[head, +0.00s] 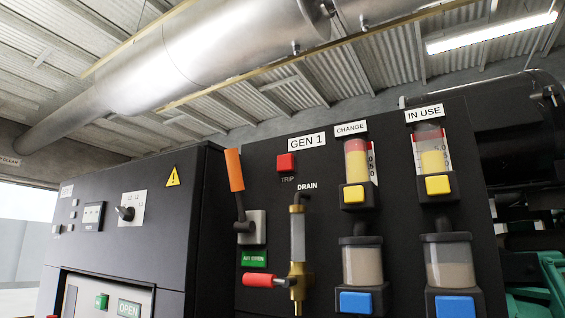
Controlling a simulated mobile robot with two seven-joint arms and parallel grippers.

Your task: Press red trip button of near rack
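The red trip button (286,163) is a small red square on the upper left of the dark rack panel (262,187). The word TRIP is printed below it, and a white GEN 1 label (307,141) sits above and to its right. Nothing covers the button. Neither of my grippers shows in the head view, so I cannot see their distance from it.
An orange-handled lever (235,170) sticks up left of the button. Below are a brass drain valve with a red handle (258,280) and a sight tube (297,236). Canisters with yellow (437,185) and blue (355,302) blocks project at right. A dark cabinet (140,245) stands left.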

